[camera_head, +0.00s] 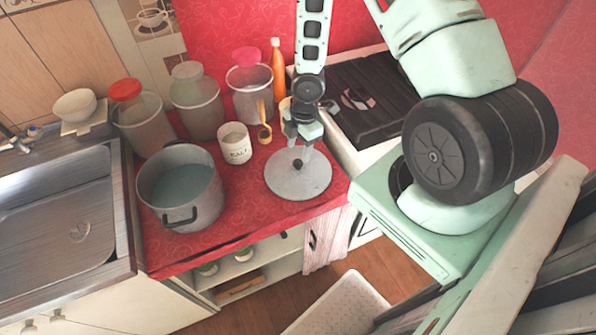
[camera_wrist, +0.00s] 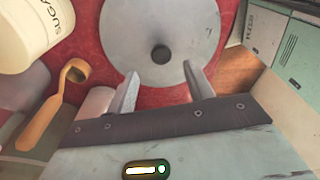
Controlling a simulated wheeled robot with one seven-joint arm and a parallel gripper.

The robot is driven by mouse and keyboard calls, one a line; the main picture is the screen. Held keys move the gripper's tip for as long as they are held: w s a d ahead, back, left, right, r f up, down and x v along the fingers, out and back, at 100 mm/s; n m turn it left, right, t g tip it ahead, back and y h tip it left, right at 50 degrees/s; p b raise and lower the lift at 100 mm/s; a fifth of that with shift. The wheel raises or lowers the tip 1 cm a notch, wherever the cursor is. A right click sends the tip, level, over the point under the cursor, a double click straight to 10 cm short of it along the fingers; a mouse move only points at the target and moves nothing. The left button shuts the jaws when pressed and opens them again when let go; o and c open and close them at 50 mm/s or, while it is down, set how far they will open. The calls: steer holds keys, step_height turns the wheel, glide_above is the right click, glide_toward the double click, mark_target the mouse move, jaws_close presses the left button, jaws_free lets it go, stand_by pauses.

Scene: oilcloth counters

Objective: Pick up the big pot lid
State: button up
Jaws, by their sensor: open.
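The big pot lid (camera_head: 300,187) is a flat grey disc with a small dark knob in its middle. It lies on the red counter near its front right corner. My gripper (camera_head: 297,157) is directly above it, fingers pointing down, close to the knob. In the wrist view the lid (camera_wrist: 190,28) fills the upper middle, with its knob (camera_wrist: 161,54) just beyond the open fingertips (camera_wrist: 159,72), roughly centred between them. The fingers are apart and nothing is between them. The big grey pot (camera_head: 180,188) stands open to the left on the counter.
Several lidded jars (camera_head: 196,103) and an orange bottle (camera_head: 277,68) stand behind. A sink (camera_head: 60,225) is at left, a dark stove (camera_head: 365,100) at right. The counter (camera_head: 225,228) in front is clear.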

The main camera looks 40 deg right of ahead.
mark_target(298, 162)
steer(key=shift+s+a+f+p, duration=0.15)
steer(key=shift+f+p, duration=0.35)
steer(key=shift+f, duration=2.1)
jaws_close()
steer(key=shift+r, duration=0.1)
